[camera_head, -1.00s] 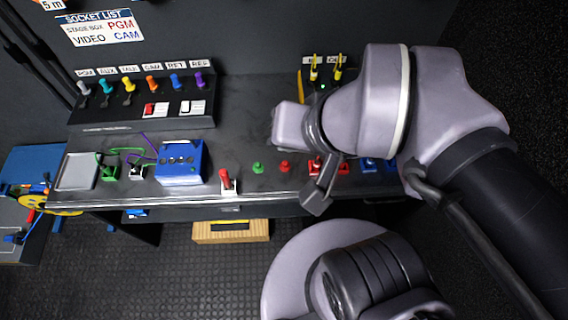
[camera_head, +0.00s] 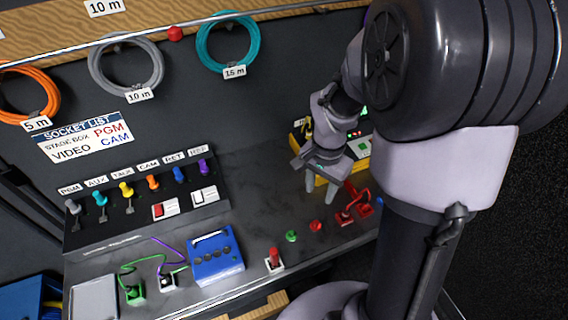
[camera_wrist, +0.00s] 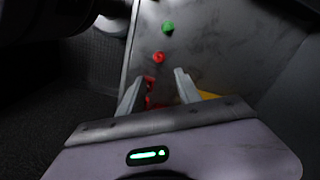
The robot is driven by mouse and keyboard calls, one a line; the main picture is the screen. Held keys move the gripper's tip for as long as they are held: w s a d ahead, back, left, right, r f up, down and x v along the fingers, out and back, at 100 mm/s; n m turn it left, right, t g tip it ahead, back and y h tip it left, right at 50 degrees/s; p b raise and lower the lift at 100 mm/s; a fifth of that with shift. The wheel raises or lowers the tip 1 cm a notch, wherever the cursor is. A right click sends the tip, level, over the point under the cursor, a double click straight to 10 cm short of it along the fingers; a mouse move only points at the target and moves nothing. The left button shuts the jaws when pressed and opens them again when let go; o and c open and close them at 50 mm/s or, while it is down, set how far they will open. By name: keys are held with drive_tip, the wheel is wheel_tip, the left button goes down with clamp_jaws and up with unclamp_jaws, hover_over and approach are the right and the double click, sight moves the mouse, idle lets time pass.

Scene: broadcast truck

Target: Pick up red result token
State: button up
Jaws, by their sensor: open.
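The small red token (camera_head: 316,226) lies on the grey worktop, near its front edge, just right of a green token (camera_head: 291,236). In the wrist view the red token (camera_wrist: 158,57) shows just beyond the fingertips, with the green token (camera_wrist: 168,27) farther out. My gripper (camera_head: 334,194) is open, pointing down over the worktop, behind and slightly right of the red token in the head view. In the wrist view my gripper (camera_wrist: 163,76) has nothing between its tips. The fingers appear above the worktop, apart from the token.
Red connectors (camera_head: 347,215) lie right of the token, close to my fingers. A red-handled switch (camera_head: 274,258) and a blue box (camera_head: 216,257) stand to the left. A yellow-sided unit (camera_head: 331,171) is behind my gripper. The socket panel (camera_head: 145,205) is at back left.

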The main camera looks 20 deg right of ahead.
drive_tip(key=b, duration=0.5)
hover_over(316, 222)
wheel_tip(316, 222, down, 12)
drive_tip(key=shift+d+r, duration=0.1)
drive_tip(key=shift+r, duration=0.05)
wheel_tip(316, 222, down, 5)
drive_tip(key=b, duration=0.2)
drive_tip(key=shift+b, duration=0.35)
drive_tip(key=shift+r, duration=0.15)
drive_tip(key=shift+c, duration=0.2)
clamp_jaws()
